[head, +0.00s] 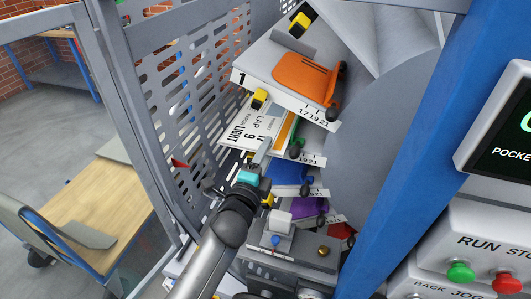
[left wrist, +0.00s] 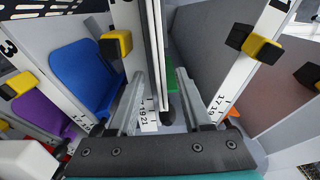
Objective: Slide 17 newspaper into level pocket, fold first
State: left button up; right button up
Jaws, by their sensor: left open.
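A white printed newspaper (head: 258,128), marked "LAP LIGHT" and "17", lies in a pocket below the top pocket's orange plate (head: 305,78). Its near part shows beyond the pocket's yellow block; I cannot tell which edge is the fold. My left gripper (head: 262,153) is open at the near edge of that newspaper. In the left wrist view, the open fingers (left wrist: 156,92) stand on either side of thin edge-on sheets (left wrist: 153,50), which look like the newspaper and its shelf. I cannot tell whether the fingers touch them. My right gripper is not in view.
Pockets with a blue plate (head: 288,172) and a purple plate (head: 303,209) lie below. A slotted grey guard (head: 187,85) stands close on the left, a blue post (head: 408,130) on the right. A control panel (head: 485,245) is at lower right; a wooden table (head: 105,205) is outside.

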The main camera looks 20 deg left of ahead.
pick_arm(q)
jog(key=s+p, duration=0.1)
jog(key=s, duration=0.6)
dwell(1.1)
jog(key=shift+a, duration=0.1)
jog(key=s+b, duration=0.3)
jog(key=s, duration=1.2)
jog(key=shift+s+a, duration=0.15)
jog(key=shift+a, duration=0.15)
